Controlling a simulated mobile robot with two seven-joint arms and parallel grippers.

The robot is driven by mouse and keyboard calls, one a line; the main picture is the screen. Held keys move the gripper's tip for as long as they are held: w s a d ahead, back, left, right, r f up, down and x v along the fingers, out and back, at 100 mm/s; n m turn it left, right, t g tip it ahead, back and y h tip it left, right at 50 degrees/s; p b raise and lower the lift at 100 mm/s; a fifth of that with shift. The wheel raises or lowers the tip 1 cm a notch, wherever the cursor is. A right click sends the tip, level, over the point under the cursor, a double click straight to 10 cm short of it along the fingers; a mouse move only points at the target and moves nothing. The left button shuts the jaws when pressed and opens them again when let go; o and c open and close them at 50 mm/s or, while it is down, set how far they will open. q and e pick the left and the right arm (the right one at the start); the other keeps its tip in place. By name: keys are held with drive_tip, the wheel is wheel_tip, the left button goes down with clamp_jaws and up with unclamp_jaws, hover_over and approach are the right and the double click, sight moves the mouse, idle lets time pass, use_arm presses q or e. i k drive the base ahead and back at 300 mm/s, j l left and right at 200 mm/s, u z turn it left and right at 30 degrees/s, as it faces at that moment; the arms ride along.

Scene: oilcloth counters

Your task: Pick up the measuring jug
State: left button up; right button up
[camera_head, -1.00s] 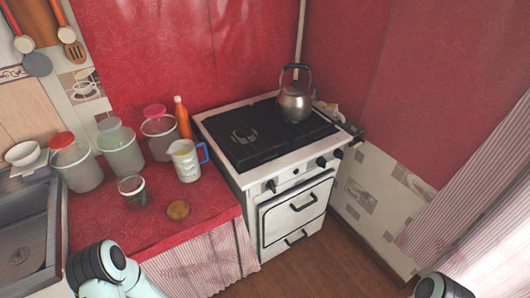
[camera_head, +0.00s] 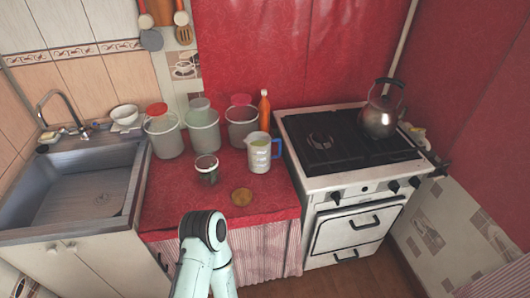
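The measuring jug (camera_head: 259,153) is white and translucent with a blue handle on its right side. It stands upright on the red counter (camera_head: 165,211), near the stove's left edge. In the head view, one pale teal arm of mine rises from the bottom, left of centre, with its dark joint in front of the counter's front edge. Neither of my grippers shows in the view. Nothing touches the jug.
Several lidded containers and an orange bottle (camera_head: 264,108) stand behind. A sink (camera_head: 88,187) is left; the stove (camera_head: 345,143) with a kettle (camera_head: 379,114) is right.

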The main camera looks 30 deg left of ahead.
sight(259, 144)
drive_tip(key=u, duration=1.55)
drive_tip(key=i+l+u, duration=0.1)
drive_tip(key=l+u, duration=0.65)
drive_tip(key=l, duration=0.25)
